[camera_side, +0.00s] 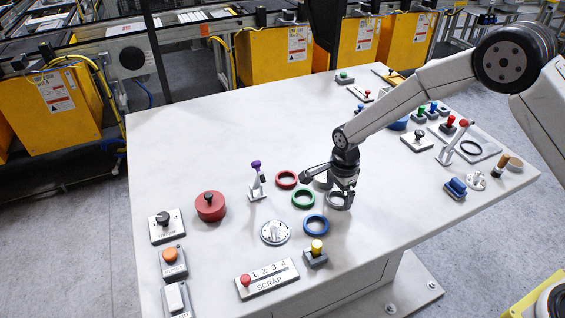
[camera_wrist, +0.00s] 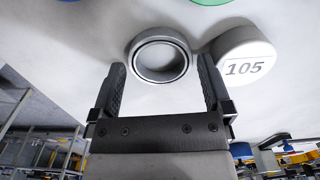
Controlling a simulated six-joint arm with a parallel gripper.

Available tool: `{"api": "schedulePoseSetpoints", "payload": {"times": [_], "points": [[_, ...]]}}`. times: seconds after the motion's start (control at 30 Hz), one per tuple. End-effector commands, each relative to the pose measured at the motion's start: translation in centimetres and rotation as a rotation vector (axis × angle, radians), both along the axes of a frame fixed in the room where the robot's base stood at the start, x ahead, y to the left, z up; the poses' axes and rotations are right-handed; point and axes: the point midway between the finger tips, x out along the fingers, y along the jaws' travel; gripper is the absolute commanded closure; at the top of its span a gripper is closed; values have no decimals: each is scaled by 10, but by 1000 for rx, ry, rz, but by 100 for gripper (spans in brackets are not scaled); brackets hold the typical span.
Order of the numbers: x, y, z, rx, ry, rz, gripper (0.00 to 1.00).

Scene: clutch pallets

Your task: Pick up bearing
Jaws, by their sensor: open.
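The bearing, a silver metal ring with a dark inner band, lies flat on the pale table. It shows in the wrist view (camera_wrist: 160,34) just past my fingertips and between their lines. My gripper (camera_wrist: 161,72) is open and empty, with one dark finger on each side of the ring's near edge. In the side view my gripper (camera_side: 343,188) points down, low over the bearing (camera_side: 341,207), and partly hides it. I cannot tell whether the fingers touch it.
A white disc marked 105 (camera_wrist: 243,62) lies close to the bearing's right in the wrist view. A red ring (camera_side: 287,187), a green ring (camera_side: 303,207) and a blue ring (camera_side: 316,235) lie nearby. The table (camera_side: 400,225) is clear to the right of the bearing.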

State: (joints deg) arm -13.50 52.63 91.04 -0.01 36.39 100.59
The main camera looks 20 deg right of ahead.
Motion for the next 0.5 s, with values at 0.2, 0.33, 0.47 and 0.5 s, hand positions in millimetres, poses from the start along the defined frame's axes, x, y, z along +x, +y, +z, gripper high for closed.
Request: {"api": "schedulePoseSetpoints", "payload": {"times": [0.2, 0.33, 0.47, 0.5], "points": [[0, 0, -7, 0, -2, 0, 0], [0, 0, -6, 0, -2, 0, 0], [0, 0, -6, 0, -2, 0, 0], [0, 0, -6, 0, -2, 0, 0]]}}
